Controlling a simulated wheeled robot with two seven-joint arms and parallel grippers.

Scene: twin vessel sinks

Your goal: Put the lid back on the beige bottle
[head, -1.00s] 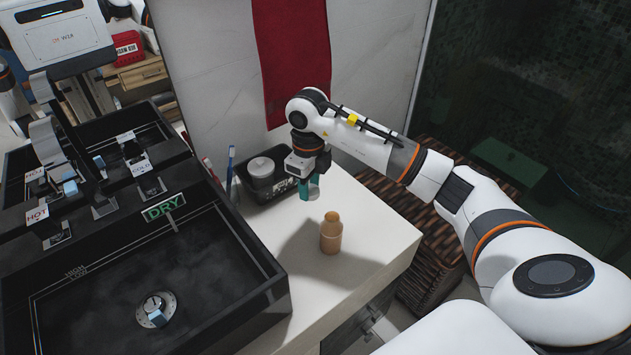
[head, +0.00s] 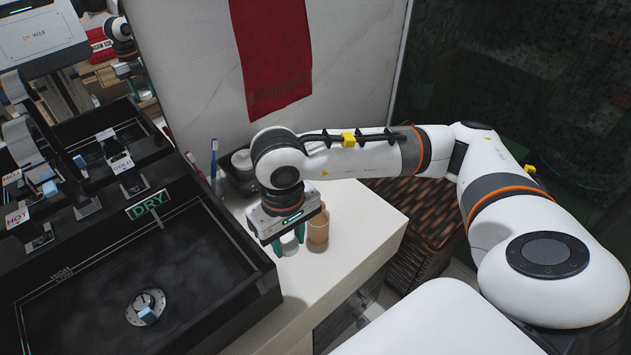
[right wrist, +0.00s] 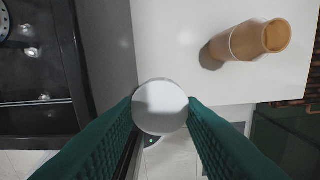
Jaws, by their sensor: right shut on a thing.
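The beige bottle (head: 317,230) stands upright and open on the white counter, its round mouth showing in the right wrist view (right wrist: 262,38). My right gripper (head: 288,240) is just left of the bottle in the head view. It is shut on a round white lid (right wrist: 160,107), held between the green finger pads. The lid (head: 289,246) shows only in part below the gripper in the head view. The lid is apart from the bottle. My left gripper is not in view.
The black sink (head: 220,295) lies left of the counter (head: 345,240), and its raised rim is close to my right gripper. A dark caddy (head: 233,178) and toothbrushes (head: 214,160) stand behind, partly hidden by my arm. A wicker basket (head: 430,215) is at the right.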

